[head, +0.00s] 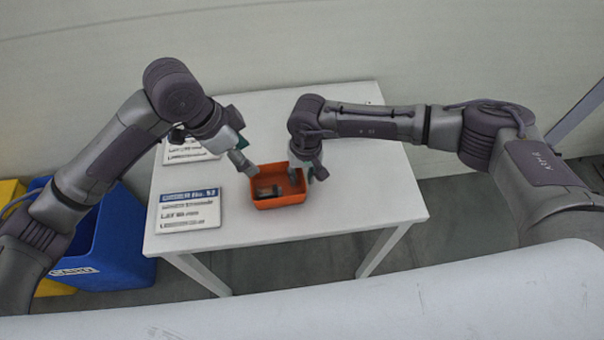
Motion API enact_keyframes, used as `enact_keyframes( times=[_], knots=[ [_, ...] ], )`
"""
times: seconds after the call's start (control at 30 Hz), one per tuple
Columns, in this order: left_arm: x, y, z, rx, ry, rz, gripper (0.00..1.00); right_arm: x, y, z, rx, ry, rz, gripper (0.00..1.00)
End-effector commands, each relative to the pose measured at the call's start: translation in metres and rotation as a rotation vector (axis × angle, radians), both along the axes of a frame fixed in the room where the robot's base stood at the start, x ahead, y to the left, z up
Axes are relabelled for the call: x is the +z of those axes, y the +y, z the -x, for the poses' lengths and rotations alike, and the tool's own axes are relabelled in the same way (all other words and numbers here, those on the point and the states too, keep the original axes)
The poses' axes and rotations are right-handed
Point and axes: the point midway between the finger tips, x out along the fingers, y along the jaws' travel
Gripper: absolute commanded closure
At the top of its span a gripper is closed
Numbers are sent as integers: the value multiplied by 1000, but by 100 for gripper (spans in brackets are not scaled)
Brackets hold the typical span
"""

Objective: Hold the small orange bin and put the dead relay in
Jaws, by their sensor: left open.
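The small orange bin (282,202) stands upright on the white table. A small dark and grey block, which looks like the relay (266,191), lies inside it on the floor near the front left. My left gripper (245,168) is open at the bin's back left corner, with its fingers above or beside the rim and apart from the block. My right gripper (308,174) is at the bin's right wall, one finger inside and one outside, and looks shut on that wall. Its wrist hides part of the back right corner.
The white table (350,210) is clear to the right of the bin. A printed card (190,209) lies left of the bin, with another (188,151) behind it. A blue bin (115,245) and a yellow bin (12,192) stand on the floor at left. A wall is behind.

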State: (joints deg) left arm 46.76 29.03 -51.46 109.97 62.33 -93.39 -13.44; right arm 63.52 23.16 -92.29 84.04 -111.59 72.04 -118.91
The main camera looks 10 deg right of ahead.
Motion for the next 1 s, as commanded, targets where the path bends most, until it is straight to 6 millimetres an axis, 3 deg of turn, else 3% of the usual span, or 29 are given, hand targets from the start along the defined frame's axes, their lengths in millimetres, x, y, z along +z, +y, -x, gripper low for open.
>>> enact_keyframes(
  times=[0.37,0.8,1.0],
  knots=[
    [0,0,0,0,0,0,39,8,-1,-1,-1,-1,0,65],
    [0,0,0,0,0,0,39,94,-6,-1,1,-3,-1,65],
    [0,0,0,0,0,0,39,116,-8,-1,0,0,0,65]
  ],
)
